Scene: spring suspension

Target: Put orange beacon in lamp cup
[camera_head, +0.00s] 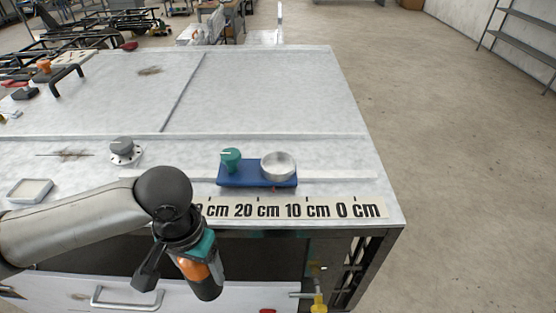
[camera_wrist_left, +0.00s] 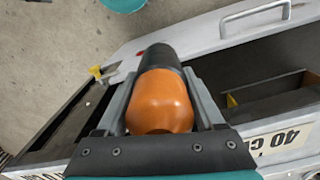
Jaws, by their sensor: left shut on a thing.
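The orange beacon (camera_head: 194,269) is in my left gripper (camera_head: 183,266), in front of the table's front edge and above an open drawer. In the left wrist view the beacon (camera_wrist_left: 160,102) lies between the two fingers, its orange body towards the palm and its dark end (camera_wrist_left: 161,57) pointing outward. In the head view that dark end points down. The round silvery cup (camera_head: 278,166), which looks like the lamp cup, sits on the right of a blue base (camera_head: 257,180) on the table. The gripper is apart from it, lower left. My right gripper is not in view.
A green knob (camera_head: 231,159) stands on the blue base, left of the cup. A ruler strip (camera_head: 315,209) runs along the front edge. A grey knob (camera_head: 122,150) and a small square tray (camera_head: 30,190) are at left. The back right of the table is clear.

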